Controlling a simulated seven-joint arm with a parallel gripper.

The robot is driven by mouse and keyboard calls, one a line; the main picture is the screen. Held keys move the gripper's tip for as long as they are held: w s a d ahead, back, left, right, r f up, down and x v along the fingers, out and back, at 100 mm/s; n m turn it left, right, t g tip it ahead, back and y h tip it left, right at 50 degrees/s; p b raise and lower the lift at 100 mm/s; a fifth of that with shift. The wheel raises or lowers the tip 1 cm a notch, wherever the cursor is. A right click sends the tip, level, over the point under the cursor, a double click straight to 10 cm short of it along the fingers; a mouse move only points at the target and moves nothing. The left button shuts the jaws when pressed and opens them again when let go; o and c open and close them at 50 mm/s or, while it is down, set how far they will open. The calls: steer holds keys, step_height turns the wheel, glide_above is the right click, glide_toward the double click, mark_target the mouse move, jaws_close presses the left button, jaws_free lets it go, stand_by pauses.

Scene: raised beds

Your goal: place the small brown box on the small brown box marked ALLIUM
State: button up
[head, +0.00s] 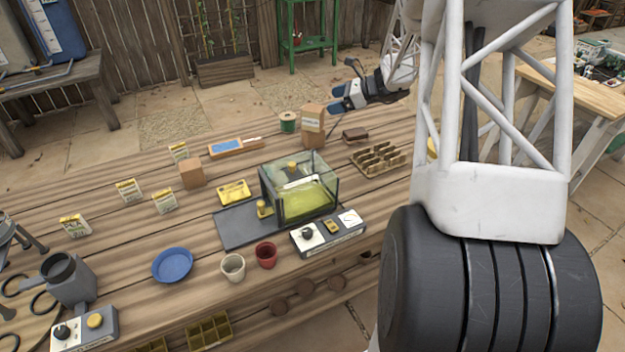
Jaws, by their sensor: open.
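A plain small brown box (192,173) stands on the wooden bench, left of the glass-sided case. A taller brown shape (314,138) with a pale label stands at the back of the bench. The label's lettering is too small to read surely, and I cannot tell whether this is one box or two stacked. My gripper (334,98), with blue fingertips, is open with nothing seen between its fingers. It is just right of the top of the labelled shape, pointing left. I cannot tell whether they touch.
The glass-sided case (300,190) stands mid-bench. A green spool (288,122) is left of the labelled shape; a dark brown block (355,134) and a divided tray (378,160) are to its right. A blue-topped paddle (235,146) lies behind the plain box.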

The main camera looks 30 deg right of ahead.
steer(key=s+a+r+n+g+h, duration=0.1)
steer(key=s+a+r+n+g, duration=0.1)
steer(key=s+a+r+n, duration=0.35)
steer(key=s+a+r+n+g+h, duration=0.1)
steer(key=s+a+r+n+g, duration=0.15)
steer(key=s+a, duration=0.65)
steer(key=s+a+r+n+g+h, duration=0.1)
steer(key=s+a+r+n+g, duration=0.2)
steer(key=a, duration=0.7)
steer(key=s+a+n+t+h, duration=0.1)
steer(key=s+a+n+h, duration=0.2)
steer(key=s+n, duration=0.4)
steer(key=s+a+n+h, duration=0.3)
steer(key=s+n, duration=0.4)
steer(key=s, duration=1.2)
steer(key=shift+a+t+h, duration=0.35)
steer(key=shift+a+h, duration=0.05)
steer(key=shift+a, duration=0.35)
